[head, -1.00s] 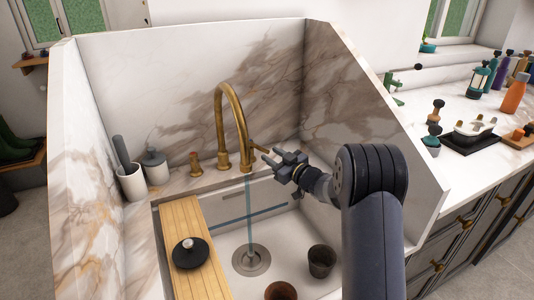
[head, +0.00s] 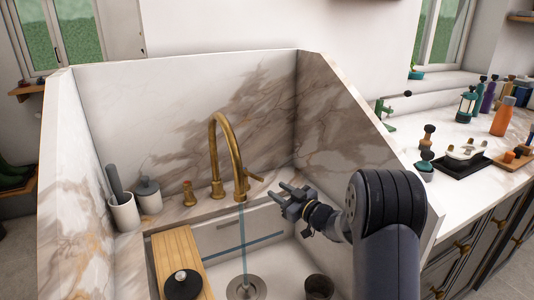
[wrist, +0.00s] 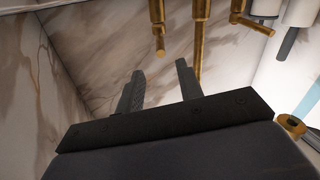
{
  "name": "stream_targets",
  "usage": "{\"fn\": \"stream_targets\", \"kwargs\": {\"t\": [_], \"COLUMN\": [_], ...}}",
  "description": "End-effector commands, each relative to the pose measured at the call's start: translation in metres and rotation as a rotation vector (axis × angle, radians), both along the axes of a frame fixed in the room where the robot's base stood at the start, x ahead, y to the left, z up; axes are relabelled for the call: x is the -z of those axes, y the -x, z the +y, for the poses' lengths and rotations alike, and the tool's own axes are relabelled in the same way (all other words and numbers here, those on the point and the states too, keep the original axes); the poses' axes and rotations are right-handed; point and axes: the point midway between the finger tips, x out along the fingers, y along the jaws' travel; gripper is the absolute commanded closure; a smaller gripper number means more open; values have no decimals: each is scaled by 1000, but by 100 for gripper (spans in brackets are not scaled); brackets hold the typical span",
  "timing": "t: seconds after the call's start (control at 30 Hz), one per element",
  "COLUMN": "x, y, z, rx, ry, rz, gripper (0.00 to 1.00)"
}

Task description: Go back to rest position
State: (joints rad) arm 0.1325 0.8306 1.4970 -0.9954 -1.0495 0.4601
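My gripper (head: 283,198) is over the right part of the sink, to the right of the brass faucet (head: 228,155) and below its side lever. In the wrist view my gripper (wrist: 160,80) shows its two dark fingers apart, with nothing between them. The faucet's brass parts (wrist: 199,35) show beyond the fingertips there, and I see a gap between the gripper and the lever in the head view. A thin blue-grey stream runs from the spout down toward the drain (head: 245,288).
A wooden board (head: 178,255) with a black lidded object (head: 183,285) spans the sink's left side. A dark cup (head: 319,286) stands in the basin. Marble walls (head: 340,130) enclose the back and sides. Bottles and a black tray (head: 462,164) stand on the right counter.

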Motion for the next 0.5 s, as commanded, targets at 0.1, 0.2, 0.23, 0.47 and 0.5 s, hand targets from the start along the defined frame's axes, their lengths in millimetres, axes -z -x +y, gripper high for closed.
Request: {"fn": "stream_targets", "kwargs": {"t": [0.1, 0.2, 0.23, 0.47, 0.5], "x": [0, 1, 0, 0, 0], "y": [-15, -30, -35, -65, -68], "z": [14, 27, 30, 54, 57], "rx": [-4, -5, -4, -3, -2], "ry": [-1, 0, 0, 0, 0], "rz": [0, 1, 0, 0, 0], "gripper": [65, 65, 65, 65, 65]}}
